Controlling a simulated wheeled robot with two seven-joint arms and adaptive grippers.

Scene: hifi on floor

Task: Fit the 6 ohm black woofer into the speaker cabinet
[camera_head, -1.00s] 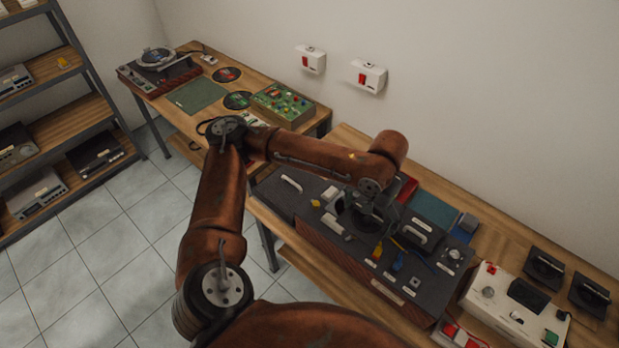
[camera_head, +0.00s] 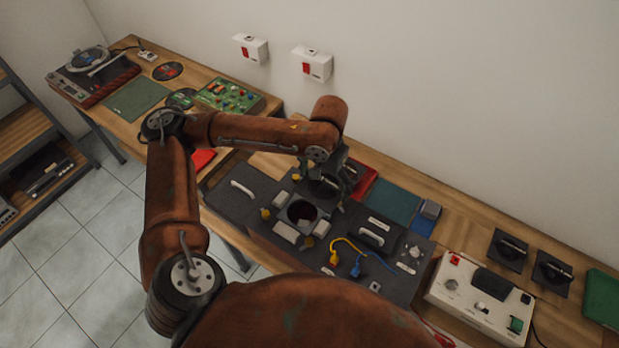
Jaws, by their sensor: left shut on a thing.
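The speaker cabinet (camera_head: 225,205) is a dark box with a reddish front, lying on the right-hand bench. A round dark opening (camera_head: 300,212) shows in its top, with something reddish inside. My left gripper (camera_head: 334,184) is just behind and to the right of this opening. It is shut on a black woofer (camera_head: 322,187), partly hidden by the fingers. I cannot tell whether the woofer touches the cabinet top. Two more black square units with handles, which look like woofers, lie at the right (camera_head: 509,250) (camera_head: 552,273). No ohm marking is readable. My right gripper is not in view.
Yellow (camera_head: 335,258) and blue (camera_head: 356,269) leads lie right of the opening. A white tester (camera_head: 478,299) stands further right. A red object (camera_head: 363,180) and teal mat (camera_head: 392,203) lie behind. Another bench (camera_head: 150,85) holds a turntable and green circuit board.

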